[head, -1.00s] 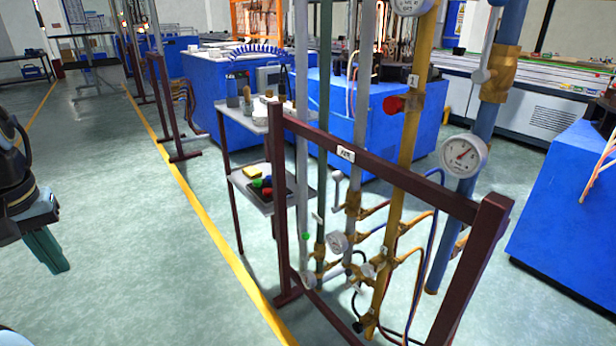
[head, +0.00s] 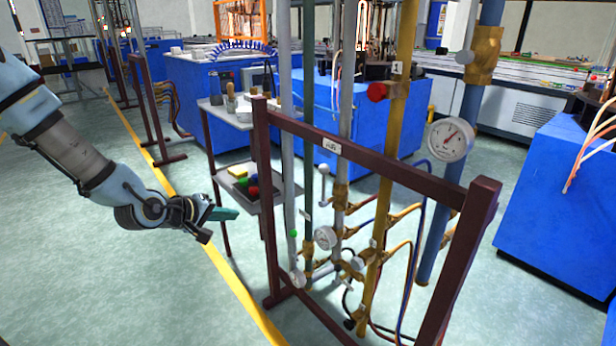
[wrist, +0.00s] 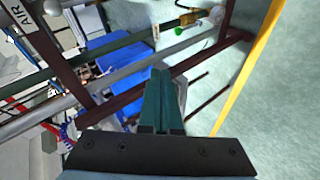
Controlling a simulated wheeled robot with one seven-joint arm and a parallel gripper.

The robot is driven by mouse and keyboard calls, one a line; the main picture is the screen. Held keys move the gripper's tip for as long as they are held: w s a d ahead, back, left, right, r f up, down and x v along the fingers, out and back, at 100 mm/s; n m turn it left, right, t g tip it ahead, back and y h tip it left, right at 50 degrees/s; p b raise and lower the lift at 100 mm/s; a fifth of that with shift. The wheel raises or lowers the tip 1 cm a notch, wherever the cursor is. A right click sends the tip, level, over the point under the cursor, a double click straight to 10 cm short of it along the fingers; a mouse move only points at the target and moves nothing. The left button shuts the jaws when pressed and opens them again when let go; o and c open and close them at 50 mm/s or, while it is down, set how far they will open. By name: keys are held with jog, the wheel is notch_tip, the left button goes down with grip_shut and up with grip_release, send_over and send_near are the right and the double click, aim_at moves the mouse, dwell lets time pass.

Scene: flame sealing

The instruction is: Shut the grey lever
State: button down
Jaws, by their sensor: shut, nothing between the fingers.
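A grey lever (head: 324,186) with a rounded end stands upright beside a brass valve on a grey pipe, low in the dark red rack. Another grey lever (head: 469,30) hangs along the brass valve of the blue pipe at upper right; I cannot tell which one the task names. My gripper (head: 233,213), with green fingers, is left of the rack, pointing at it, apart from both levers. Its fingers are shut and empty, and also show in the wrist view (wrist: 160,78). Neither lever is clear in the wrist view.
The dark red frame (head: 365,167) carries several vertical pipes, gauges (head: 451,139) and hoses. A side table (head: 250,195) with coloured items stands behind my gripper. In the wrist view a grey pipe (wrist: 105,77) crosses near the fingers. The floor at left is clear.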

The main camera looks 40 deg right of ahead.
aim_at(324, 186)
jog(key=s+d+r+n+h, duration=0.3)
jog(key=d+r+h, duration=0.3)
jog(key=d, duration=0.4)
jog(key=shift+r+n+h+b, duration=0.15)
jog(key=shift+n+h+b, duration=0.2)
jog(key=shift+n, duration=0.15)
jog(key=shift+d, duration=0.15)
jog(key=s+d+p, duration=0.2)
jog(key=d+p, duration=0.2)
jog(key=d, duration=0.7)
jog(key=shift+s+d, duration=0.15)
